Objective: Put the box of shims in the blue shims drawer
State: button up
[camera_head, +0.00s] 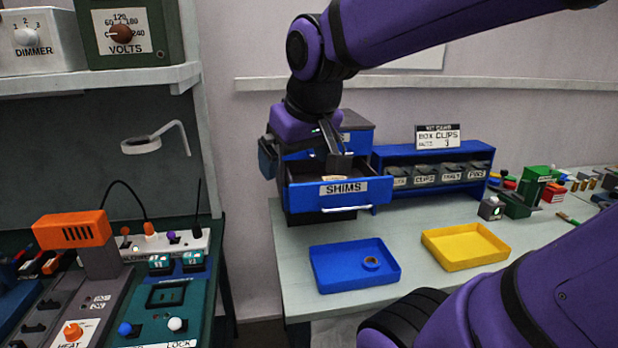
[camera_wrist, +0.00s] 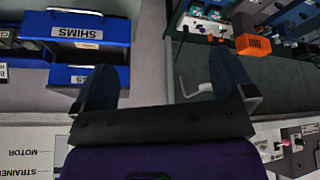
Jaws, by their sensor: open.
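The blue shims drawer (camera_head: 308,194), labelled SHIMS, is pulled out of its blue cabinet on the pale table. It also shows upside down in the wrist view (camera_wrist: 112,32). A small tan thing (camera_head: 333,178) shows just above the drawer's front edge and seems to lie inside. It may be the box of shims, but most of it is hidden.
A blue rack of small bins (camera_head: 384,160) stands right of the cabinet. A cluttered workbench (camera_head: 205,285) is at the left, with a gap between.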

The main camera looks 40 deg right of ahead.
jog(key=s+a+n+y, duration=0.1)
jog(key=s+a, duration=0.2)
jog(key=s, duration=0.3)
jog(key=shift+s+f, duration=0.15)
jog(key=shift+f, duration=0.3)
dwell(0.5)
